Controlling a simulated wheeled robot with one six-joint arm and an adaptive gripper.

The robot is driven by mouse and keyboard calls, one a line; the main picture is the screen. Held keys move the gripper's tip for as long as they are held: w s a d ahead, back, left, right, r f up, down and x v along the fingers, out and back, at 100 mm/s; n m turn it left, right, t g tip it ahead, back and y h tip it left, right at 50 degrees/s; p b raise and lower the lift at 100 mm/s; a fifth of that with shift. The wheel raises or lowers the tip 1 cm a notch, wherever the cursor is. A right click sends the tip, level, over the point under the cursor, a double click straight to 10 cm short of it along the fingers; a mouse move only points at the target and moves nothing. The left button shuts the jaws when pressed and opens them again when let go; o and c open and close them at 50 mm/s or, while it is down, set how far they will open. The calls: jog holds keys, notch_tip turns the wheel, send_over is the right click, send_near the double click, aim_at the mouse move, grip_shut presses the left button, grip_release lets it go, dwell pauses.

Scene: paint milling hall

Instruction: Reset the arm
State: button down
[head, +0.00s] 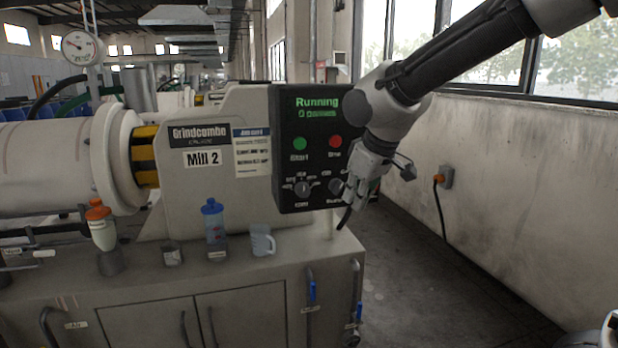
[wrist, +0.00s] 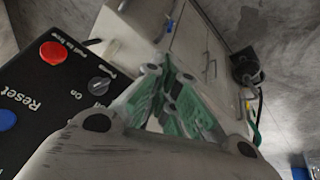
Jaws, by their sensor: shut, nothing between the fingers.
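My arm reaches in from the upper right in the head view. My gripper (head: 358,200) hangs beside the right edge of the black control panel (head: 292,120), near its lower right knob. Whether it touches the panel is unclear. In the wrist view my gripper (wrist: 168,72) has its green-padded fingers drawn together with nothing between them. A dark panel with a red button (wrist: 53,51), a black knob (wrist: 98,86) marked "On" and a blue button (wrist: 7,120) beside the word "Reset" lies left of the fingers.
The panel's screen (head: 316,106) reads "Running". A blue bottle (head: 214,224), a clear jug (head: 262,240), an orange-topped bottle (head: 101,228) and a small grey cup (head: 172,254) stand on the bench (head: 290,262). The floor (head: 420,290) between bench and wall is clear.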

jog(key=s+d+m+h, duration=0.1)
jog(key=s+d+m, duration=0.3)
jog(key=s+d, duration=0.6)
jog(key=s+d+m+h, duration=0.1)
jog(key=s+d+m, duration=0.3)
jog(key=s+d, duration=0.7)
jog(key=d, duration=0.5)
jog(key=shift+s+d+r+m, duration=0.15)
jog(key=shift+d+r+m, duration=0.15)
jog(key=shift+m, duration=0.1)
